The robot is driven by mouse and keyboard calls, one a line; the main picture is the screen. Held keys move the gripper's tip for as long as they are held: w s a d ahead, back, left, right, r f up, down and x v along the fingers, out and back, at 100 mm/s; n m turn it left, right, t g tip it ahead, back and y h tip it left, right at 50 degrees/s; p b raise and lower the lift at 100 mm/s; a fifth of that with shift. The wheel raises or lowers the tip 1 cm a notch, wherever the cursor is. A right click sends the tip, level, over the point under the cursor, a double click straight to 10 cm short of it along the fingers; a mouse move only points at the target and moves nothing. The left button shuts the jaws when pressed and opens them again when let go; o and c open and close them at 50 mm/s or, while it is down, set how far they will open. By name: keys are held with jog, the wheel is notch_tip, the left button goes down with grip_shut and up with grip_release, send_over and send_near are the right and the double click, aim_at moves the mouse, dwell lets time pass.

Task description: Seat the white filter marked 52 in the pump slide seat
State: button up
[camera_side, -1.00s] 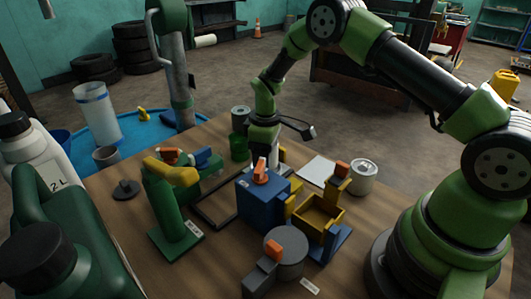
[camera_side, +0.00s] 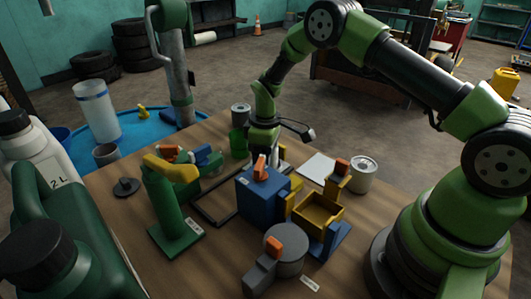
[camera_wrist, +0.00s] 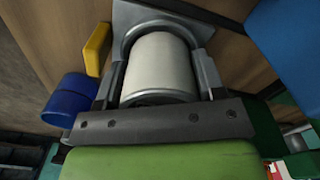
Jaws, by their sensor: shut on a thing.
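A plain white filter (camera_wrist: 162,62) stands between the two grey fingers of my gripper (camera_wrist: 162,78) in the wrist view. The gripper is shut on it. No number shows on its visible side. A grey metal U-shaped seat (camera_wrist: 139,11) curves around the filter's far end. I cannot tell whether the filter rests fully in it. In the side view my gripper (camera_side: 272,150) is low over the table, behind a blue block (camera_side: 258,196) that hides most of the fingers, the filter and the seat.
A yellow tray (camera_side: 336,217) and a white can (camera_side: 363,174) stand to the right. A green stand with a yellow top (camera_side: 170,205) and a dark frame (camera_side: 208,212) are left. A grey round part (camera_side: 288,260) is in front. The table's left edge holds a small dark disc (camera_side: 126,187).

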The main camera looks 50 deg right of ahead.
dwell(0.3)
jog(key=o, duration=1.1)
jog(key=shift+d, duration=0.1)
jog(key=shift+c, duration=0.5)
jog(key=shift+o, duration=0.8)
jog(key=shift+w+r, duration=0.1)
jog(key=shift+r, duration=0.35)
jog(key=shift+o, duration=0.4)
jog(key=shift+r, duration=3.5)
